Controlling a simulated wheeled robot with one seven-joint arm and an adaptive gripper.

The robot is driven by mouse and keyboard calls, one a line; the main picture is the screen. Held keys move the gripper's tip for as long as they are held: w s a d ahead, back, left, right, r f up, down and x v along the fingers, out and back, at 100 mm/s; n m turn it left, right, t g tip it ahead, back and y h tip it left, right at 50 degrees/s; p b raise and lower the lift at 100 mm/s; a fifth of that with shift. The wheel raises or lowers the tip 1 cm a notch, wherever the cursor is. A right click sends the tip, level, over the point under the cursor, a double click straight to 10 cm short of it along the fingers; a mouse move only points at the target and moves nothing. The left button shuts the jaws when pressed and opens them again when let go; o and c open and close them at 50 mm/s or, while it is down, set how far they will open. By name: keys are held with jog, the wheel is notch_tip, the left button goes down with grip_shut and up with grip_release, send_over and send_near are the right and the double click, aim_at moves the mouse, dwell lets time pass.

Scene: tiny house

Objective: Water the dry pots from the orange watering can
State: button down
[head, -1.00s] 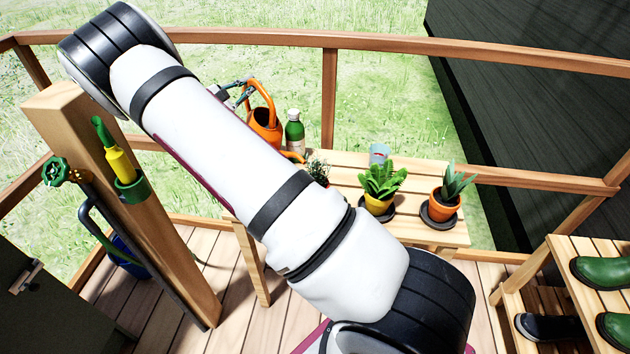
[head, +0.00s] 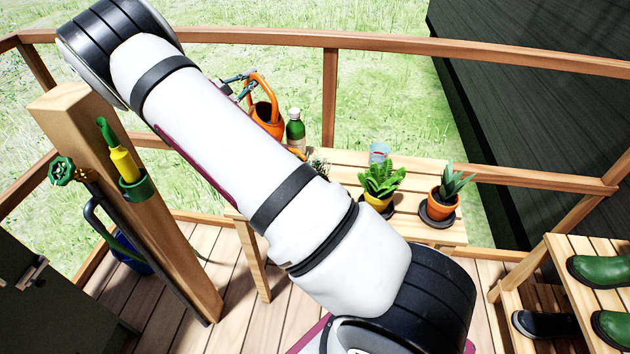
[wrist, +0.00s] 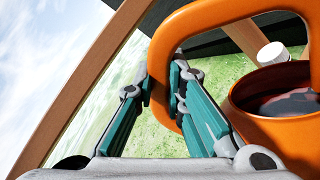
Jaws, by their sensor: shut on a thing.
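The orange watering can (head: 265,122) is at the back left of the wooden table (head: 410,232). My gripper (wrist: 162,85) is shut on its handle, and dark liquid shows inside the can (wrist: 295,103). The can looks roughly upright; my arm hides its lower part. A yellow pot (head: 378,206) with a leafy green plant stands on the table. An orange pot (head: 442,207) with a spiky plant stands to its right on a dark saucer. A third, small-leaved plant (head: 318,166) is mostly hidden behind my arm. Whether the soil is dry cannot be seen.
A green bottle (head: 295,131) with a white cap stands close to the right of the can. A glass (head: 379,153) stands behind the yellow pot. A wooden post (head: 165,235) with a tap is at left, a rack with boots (head: 600,268) at right. A railing (head: 420,48) runs behind.

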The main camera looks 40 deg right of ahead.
jog(key=shift+s+r+p, duration=0.25)
jog(key=shift+r+p, duration=0.05)
jog(key=shift+r, duration=0.2)
dwell(0.4)
jog(key=shift+n, duration=0.4)
jog(key=f+b, duration=0.1)
jog(key=w+f+b, duration=0.1)
jog(key=f, duration=0.1)
jog(key=w+f+b, duration=0.1)
jog(key=shift+w+f, duration=0.2)
jog(key=shift+f, duration=0.1)
jog(key=w+f+n+y+b, duration=0.1)
jog(key=w+f+n+b, duration=0.2)
jog(key=w+n, duration=0.1)
jog(key=shift+w+d+f+b, duration=0.25)
jog(key=shift+w+f+b, duration=0.05)
jog(key=shift+w, duration=0.55)
jog(key=shift+r, duration=0.15)
